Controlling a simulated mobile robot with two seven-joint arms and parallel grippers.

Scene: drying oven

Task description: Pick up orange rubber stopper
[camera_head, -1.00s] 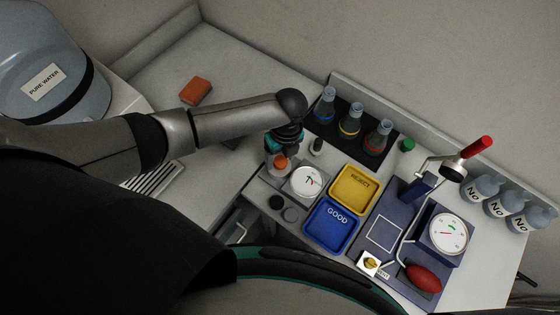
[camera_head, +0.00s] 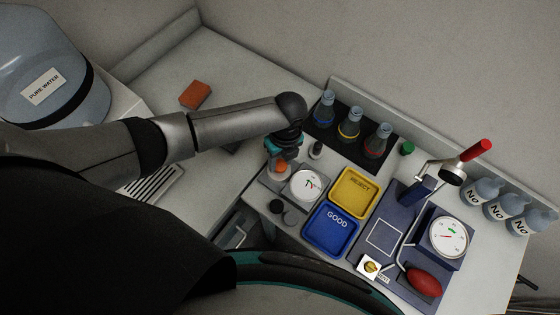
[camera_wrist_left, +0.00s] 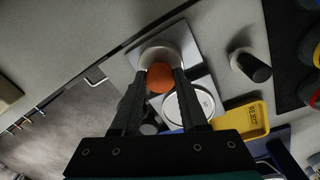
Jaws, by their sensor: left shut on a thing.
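The orange rubber stopper (camera_head: 281,167) shows below my left gripper (camera_head: 279,158) in the head view. In the left wrist view the stopper (camera_wrist_left: 160,78) sits between the two fingertips of my left gripper (camera_wrist_left: 161,72), which are shut on it. A pale round rim shows behind the stopper in the wrist view; I cannot tell whether the stopper still touches it. My right gripper is not in view.
The yellow REJECT tray (camera_head: 376,192) and blue GOOD tray (camera_head: 350,247) lie further right. Three flasks (camera_head: 349,127) stand behind. A black stopper (camera_head: 316,150) is close by.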

